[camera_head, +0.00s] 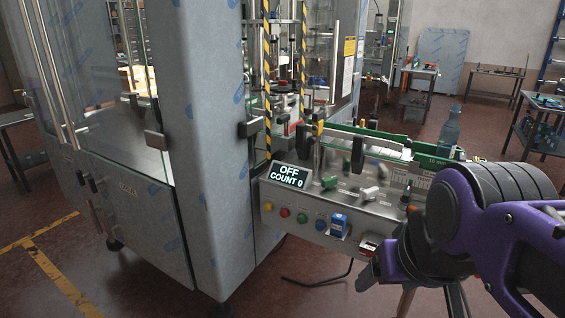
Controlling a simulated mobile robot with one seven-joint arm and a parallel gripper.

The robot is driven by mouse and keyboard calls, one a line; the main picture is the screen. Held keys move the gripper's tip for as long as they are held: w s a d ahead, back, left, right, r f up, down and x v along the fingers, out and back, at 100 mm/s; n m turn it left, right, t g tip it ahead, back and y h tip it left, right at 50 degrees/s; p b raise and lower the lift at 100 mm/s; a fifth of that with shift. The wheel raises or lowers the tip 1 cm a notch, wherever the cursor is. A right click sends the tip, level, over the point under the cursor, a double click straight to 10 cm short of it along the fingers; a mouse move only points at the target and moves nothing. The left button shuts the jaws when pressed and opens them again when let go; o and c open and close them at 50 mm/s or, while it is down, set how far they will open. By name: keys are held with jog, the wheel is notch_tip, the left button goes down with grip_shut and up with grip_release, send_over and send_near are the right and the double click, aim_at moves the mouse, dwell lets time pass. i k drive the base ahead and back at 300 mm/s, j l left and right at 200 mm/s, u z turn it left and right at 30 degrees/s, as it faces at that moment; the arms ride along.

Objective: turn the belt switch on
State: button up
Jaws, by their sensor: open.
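A grey control box (300,212) stands beside the wrapped machine, with a tilted display (287,176) reading "OFF" and "COUNT 0". Its front face carries a row of small coloured knobs or buttons, a blue switch-like block (338,225) and a red-and-white one (369,246). No label readable here tells me which is the belt switch. My gripper (370,275) is at the lower right, just below and in front of the red-and-white block, apparently empty. It is open, though my purple wrist hides much of it. I cannot tell if it touches the box.
A conveyor (365,140) with green edging runs behind the box, with a bottle (450,128) at its right end. The large film-wrapped machine (205,140) blocks the left. A black cable (318,281) lies on the floor below. Side tables stand at the back right.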

aim_at(368, 253)
jog(key=k+j, duration=0.65)
jog(key=j, duration=0.15)
jog(key=i+l+z, duration=0.1)
jog(key=l, duration=0.3)
jog(key=i+l, duration=0.35)
jog(key=i+l+z, duration=0.15)
jog(key=l, duration=0.3)
jog(key=i+l+u, duration=0.15)
jog(key=i+l+z, duration=0.25)
jog(key=k+l, duration=0.05)
jog(key=l, duration=0.05)
